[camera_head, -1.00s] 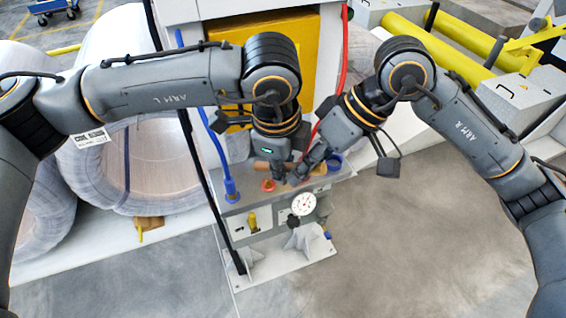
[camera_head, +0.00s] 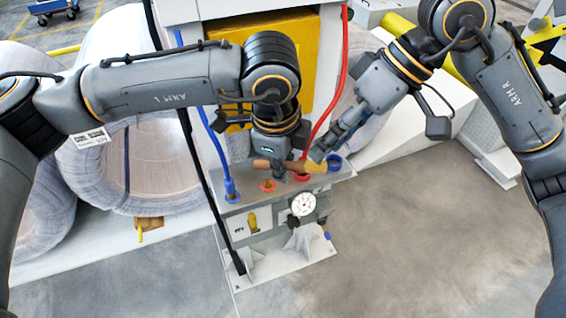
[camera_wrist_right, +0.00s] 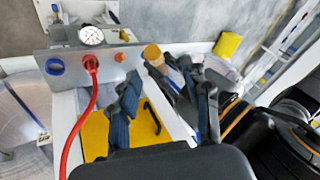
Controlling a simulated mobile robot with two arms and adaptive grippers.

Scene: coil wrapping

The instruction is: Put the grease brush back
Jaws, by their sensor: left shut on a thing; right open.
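The grease brush (camera_head: 316,167) is held level across the top of the grey port block, with its wooden handle end to the left and its yellow-tan bristles to the right. My left gripper (camera_head: 279,172) is shut on it near the middle and hides that part. In the right wrist view the tan brush end (camera_wrist_right: 152,52) shows ahead, beyond the fingers. My right gripper (camera_head: 322,153) is open and empty, just behind and right of the bristles. Its spread fingers also show in the right wrist view (camera_wrist_right: 166,100). I cannot make out a brush holder.
The port block (camera_head: 250,205) carries blue and red rings, hoses and a dial gauge (camera_head: 303,203). A red hose (camera_head: 335,100) runs close to my right gripper. Wrapped coils (camera_head: 150,165) stand left. The floor at right is clear.

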